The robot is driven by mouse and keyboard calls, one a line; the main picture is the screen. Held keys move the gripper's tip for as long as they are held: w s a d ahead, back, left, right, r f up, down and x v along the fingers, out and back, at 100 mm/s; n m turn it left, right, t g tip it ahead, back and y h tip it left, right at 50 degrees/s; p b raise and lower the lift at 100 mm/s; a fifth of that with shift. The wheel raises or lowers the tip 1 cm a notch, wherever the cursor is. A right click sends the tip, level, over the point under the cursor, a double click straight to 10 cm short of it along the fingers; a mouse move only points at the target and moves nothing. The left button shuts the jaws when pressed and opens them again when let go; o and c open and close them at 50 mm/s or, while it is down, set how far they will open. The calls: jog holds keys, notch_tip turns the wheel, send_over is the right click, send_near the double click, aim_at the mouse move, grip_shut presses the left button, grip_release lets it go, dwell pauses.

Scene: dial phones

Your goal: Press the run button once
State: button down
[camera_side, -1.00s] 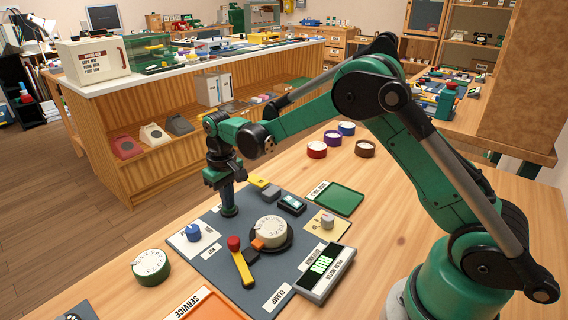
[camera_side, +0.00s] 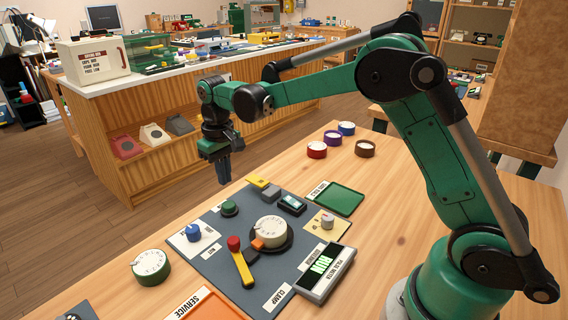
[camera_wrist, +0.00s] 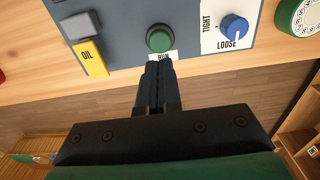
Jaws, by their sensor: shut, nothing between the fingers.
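The run button is a round green button (camera_side: 229,208) on a dark base, at the back edge of the grey work mat (camera_side: 215,258). It also shows in the wrist view (camera_wrist: 159,39), with a partly covered label below it. My gripper (camera_side: 223,180) is shut and empty. It hangs above and behind the button, clear of it. In the wrist view my fingers (camera_wrist: 153,70) point toward the button and cover part of its label. The pulse meter (camera_side: 325,272) at the mat's right front shows lit green text reading RUN.
Near the button are a blue tight/loose knob (camera_side: 193,232), a yellow oil piece (camera_side: 257,182) and a grey block (camera_side: 271,193). A dial (camera_side: 270,232) sits mid-mat, with a red-tipped clamp lever (camera_side: 240,262) in front. A green tray (camera_side: 336,199) lies to the right.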

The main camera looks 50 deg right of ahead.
notch_tip(320, 180, up, 7)
dwell(0.5)
dwell(0.3)
jog(key=s+f+t, duration=0.1)
jog(key=s+t, duration=0.6)
jog(key=s, duration=0.9)
jog(key=shift+s+f, duration=0.15)
jog(key=shift+f, duration=0.1)
